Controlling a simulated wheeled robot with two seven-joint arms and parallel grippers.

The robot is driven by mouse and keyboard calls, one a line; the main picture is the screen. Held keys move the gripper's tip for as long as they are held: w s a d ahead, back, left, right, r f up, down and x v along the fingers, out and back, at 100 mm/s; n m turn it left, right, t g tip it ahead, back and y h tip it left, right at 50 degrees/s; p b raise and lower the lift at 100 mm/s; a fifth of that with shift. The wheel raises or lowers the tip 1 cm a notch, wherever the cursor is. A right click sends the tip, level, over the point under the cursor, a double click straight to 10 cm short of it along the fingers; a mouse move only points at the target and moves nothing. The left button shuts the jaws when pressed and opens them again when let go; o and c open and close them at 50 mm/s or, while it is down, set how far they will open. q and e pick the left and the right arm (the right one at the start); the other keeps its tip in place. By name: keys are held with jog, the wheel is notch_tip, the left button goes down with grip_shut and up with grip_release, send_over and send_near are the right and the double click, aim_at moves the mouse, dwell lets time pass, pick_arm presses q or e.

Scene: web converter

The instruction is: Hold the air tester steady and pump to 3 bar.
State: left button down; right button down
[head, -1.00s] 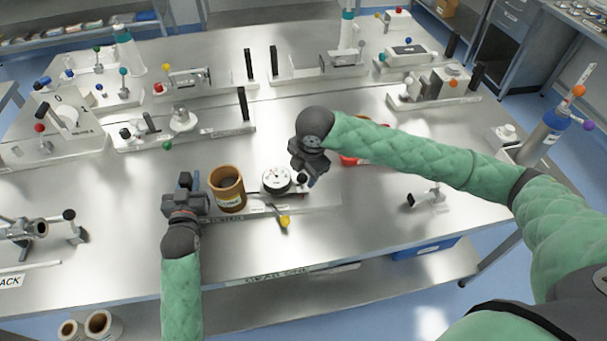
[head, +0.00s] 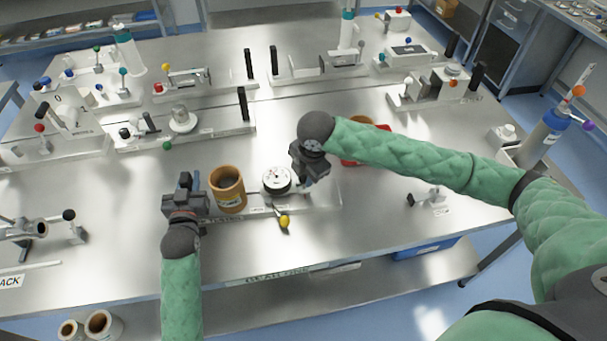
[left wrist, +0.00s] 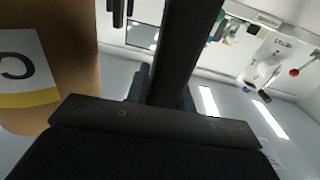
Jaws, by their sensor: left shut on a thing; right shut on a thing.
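The air tester's flat base (head: 325,202) lies near the table's front edge. It carries a brown cylinder (head: 228,190), a round white dial gauge (head: 276,180) and a short lever with a yellow knob (head: 284,222). The gauge needle is too small to read. My left gripper (head: 186,196) is left of the cylinder, shut on a dark upright handle, whose dark post shows in the left wrist view (left wrist: 186,50). The cylinder also shows there (left wrist: 60,50). My right gripper (head: 306,182) is just right of the gauge, shut on the pump handle, mostly hidden by the fingers.
A red tray (head: 352,160) with a brown pot (head: 360,121) is partly hidden behind my right arm. A small fixture (head: 428,199) stands right of the tester. Several other test fixtures stand behind and at left.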

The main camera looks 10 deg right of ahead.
jog(key=d, duration=0.5)
jog(key=shift+s+d+f, duration=0.2)
jog(key=shift+s+d, duration=0.1)
jog(key=shift+d, duration=0.1)
jog(key=c, duration=1.1)
grip_release()
jog(key=shift+r, duration=0.15)
notch_tip(320, 180, up, 12)
jog(key=s+d, duration=0.1)
jog(key=s, duration=0.1)
jog(key=shift+s+d, duration=0.15)
